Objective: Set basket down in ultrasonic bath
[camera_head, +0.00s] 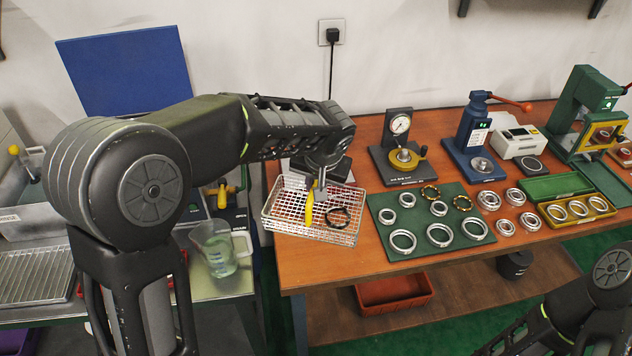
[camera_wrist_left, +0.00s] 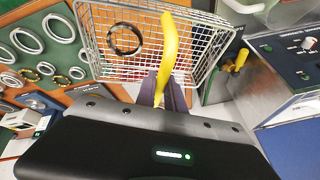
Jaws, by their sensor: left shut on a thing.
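A wire-mesh basket (camera_head: 283,222) is at the left end of the wooden bench, overlapping its edge; I cannot tell whether it touches the top. It holds a dark ring (camera_head: 338,217), also visible in the left wrist view (camera_wrist_left: 125,39). My left gripper (camera_head: 319,190) is shut on the basket's yellow handle (camera_head: 309,208), seen close up in the wrist view (camera_wrist_left: 169,45). The bath is not clearly identifiable: my left arm hides much of the left side. A panel with knobs (camera_wrist_left: 298,45) shows at right in the wrist view. My right gripper is out of view; only its arm shows.
A green mat (camera_head: 420,252) with several rings lies right of the basket. A dial gauge stand (camera_head: 400,150) stands behind it. A clear jug (camera_head: 217,250) stands on the left bench. A blue panel (camera_head: 130,68) rises behind my arm. A gap separates the benches.

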